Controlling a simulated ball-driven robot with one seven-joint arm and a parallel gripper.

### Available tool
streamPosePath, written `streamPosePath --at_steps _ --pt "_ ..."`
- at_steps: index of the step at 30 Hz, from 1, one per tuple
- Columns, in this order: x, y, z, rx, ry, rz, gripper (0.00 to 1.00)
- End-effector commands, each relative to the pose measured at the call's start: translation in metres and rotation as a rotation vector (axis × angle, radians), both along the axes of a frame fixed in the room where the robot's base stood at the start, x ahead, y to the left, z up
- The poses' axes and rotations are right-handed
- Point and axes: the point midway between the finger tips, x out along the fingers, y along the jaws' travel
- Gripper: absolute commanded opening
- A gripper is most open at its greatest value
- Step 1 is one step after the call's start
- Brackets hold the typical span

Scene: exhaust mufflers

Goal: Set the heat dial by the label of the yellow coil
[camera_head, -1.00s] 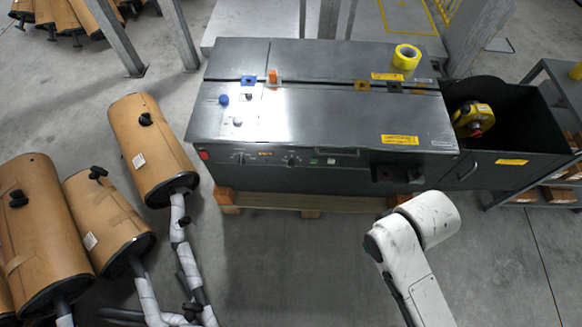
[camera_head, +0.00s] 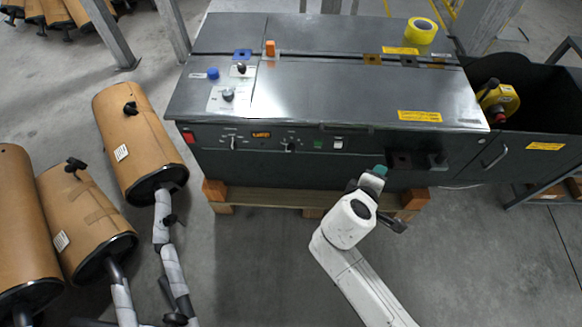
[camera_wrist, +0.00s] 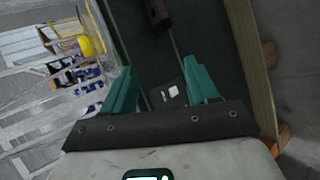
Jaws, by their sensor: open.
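The yellow coil (camera_head: 421,30) lies on the back right of the dark machine's top (camera_head: 330,95) in the head view. Its label cannot be read. The machine's front panel (camera_head: 270,142) carries two dark knobs, one at the left (camera_head: 234,143) and one near the middle (camera_head: 291,147); which is the heat dial cannot be read. An orange display (camera_head: 261,135) sits between them. My gripper (camera_head: 378,173) is in front of the machine, low and right of the knobs. In the wrist view its teal fingers (camera_wrist: 162,90) are apart with nothing between them.
A dark bin (camera_head: 530,150) holding a yellow tool (camera_head: 497,100) adjoins the machine's right side. The machine rests on a wooden pallet (camera_head: 270,197).

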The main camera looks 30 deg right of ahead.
Motion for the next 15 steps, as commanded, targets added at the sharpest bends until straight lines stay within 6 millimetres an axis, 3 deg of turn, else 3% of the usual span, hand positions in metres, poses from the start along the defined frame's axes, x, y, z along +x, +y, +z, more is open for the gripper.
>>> streamPosePath --at_steps 1,8,15 --pt "0.015 0.005 -0.026 -0.081 0.014 0.060 0.59" --pt "0.080 0.048 -0.067 -0.472 0.096 0.359 0.59" --pt "0.132 0.119 -0.116 -0.842 0.202 0.656 0.59"
